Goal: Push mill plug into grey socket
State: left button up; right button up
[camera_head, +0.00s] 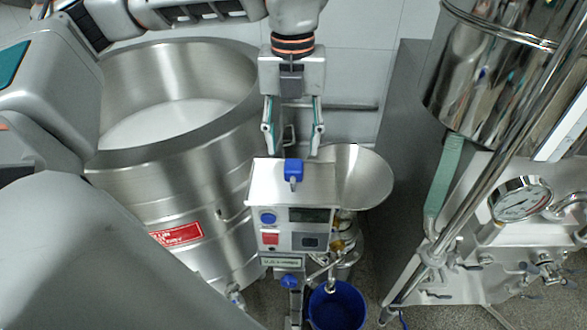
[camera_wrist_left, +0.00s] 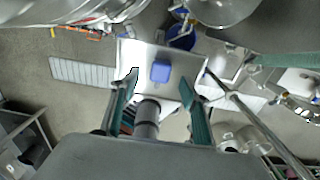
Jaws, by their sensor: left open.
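The mill (camera_head: 292,240) has a box with a display and buttons. A blue plug-like block (camera_head: 293,168) with a short grey stub sits at its top edge; I see the block from above in the wrist view (camera_wrist_left: 160,72). My left gripper (camera_head: 293,150) is open, pointing down, its fingertips just behind and above the block, apart from it. In the wrist view its fingers (camera_wrist_left: 160,84) flank the block with nothing gripped. My right gripper is out of view.
A large steel vat (camera_head: 180,190) stands close on the left. A steel funnel (camera_head: 360,175) adjoins the box on the right, and a blue bucket (camera_head: 337,308) stands below. A polished tank (camera_head: 490,70) with pipes and a gauge (camera_head: 520,199) fills the right.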

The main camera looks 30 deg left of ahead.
aim_at(294, 165)
pick_arm(q)
jog(key=shift+s+d+f+p, duration=0.15)
jog(key=shift+f+p, duration=0.1)
jog(key=shift+f, duration=1.05)
jog(key=shift+s+d+f+p, duration=0.1)
jog(key=shift+f+p, duration=0.1)
jog(key=shift+f, duration=1.1)
jog(key=c, duration=1.1)
